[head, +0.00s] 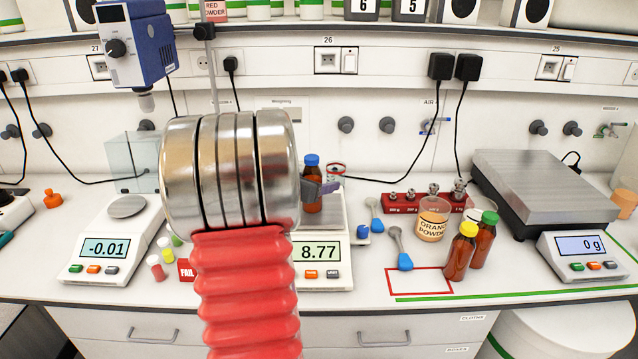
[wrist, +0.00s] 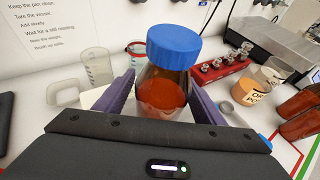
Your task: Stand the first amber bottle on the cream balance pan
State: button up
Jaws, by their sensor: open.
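An amber bottle with a blue cap (head: 312,203) stands upright at the middle balance (head: 322,272), whose display reads 8.77. Its base appears to rest on the balance pan, but my arm hides much of the pan. My gripper (head: 322,188) is around the bottle at mid-height. In the wrist view the bottle (wrist: 166,92) stands between the two purple fingers of my gripper (wrist: 163,100). The jaws are open, with a finger on each side; the bottle's lower part is hidden behind the gripper body.
Amber bottles with yellow (head: 461,252) and green (head: 484,243) caps stand at the right, beside an orange powder jar (head: 433,226). A red weight rack (head: 402,208) is behind. A second balance (head: 112,248) reading -0.01 is at the left. A large scale (head: 545,195) is far right.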

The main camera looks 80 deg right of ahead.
jog(key=v, duration=1.2)
jog(key=shift+w, duration=0.1)
dwell(0.6)
jog(key=w+a+f+m+t+y, duration=0.1)
jog(key=w+a+m+t+y, duration=0.35)
jog(key=a, duration=0.95)
jog(key=w+a+m+t+y, duration=0.15)
jog(key=w+a+m, duration=0.35)
jog(key=w+a, duration=0.7)
jog(key=s+a+m+t+y, duration=0.1)
jog(key=a+m+t+y, duration=0.1)
jog(key=a, duration=1.2)
jog(key=s+a+f+m+t+y, duration=0.1)
jog(key=a+y, duration=0.3)
jog(key=a, duration=1.1)
jog(key=shift+s+a+m+t+y, duration=0.3)
jog(key=shift+s+m+t, duration=0.1)
jog(key=shift+m+t, duration=0.3)
